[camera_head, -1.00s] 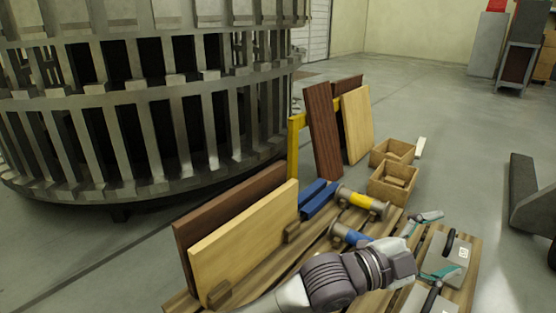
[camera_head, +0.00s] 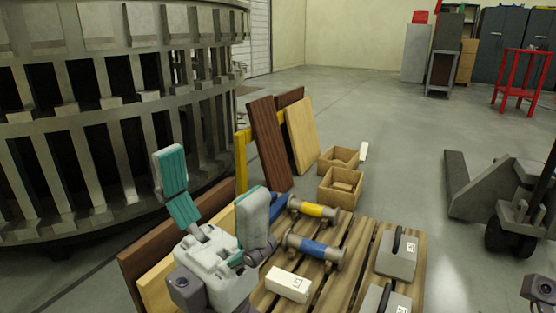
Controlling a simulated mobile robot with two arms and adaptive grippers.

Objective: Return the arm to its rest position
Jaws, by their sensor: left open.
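My left gripper (camera_head: 211,178) is at the lower left of the head view. Its two teal and grey fingers point up and stand wide apart, with nothing between them. It is in front of the leaning dark brown board and the light wood board (camera_head: 157,289), and partly hides them. The fingers of my right gripper are not in view.
A slatted wooden pallet (camera_head: 345,290) holds a yellow-banded roller (camera_head: 313,210), a blue-banded roller (camera_head: 315,249), a white block (camera_head: 288,284) and grey handled plates (camera_head: 397,256). Wooden boxes (camera_head: 338,188) stand behind. The large slatted metal ring (camera_head: 90,120) is at left, a pallet jack (camera_head: 500,205) at right.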

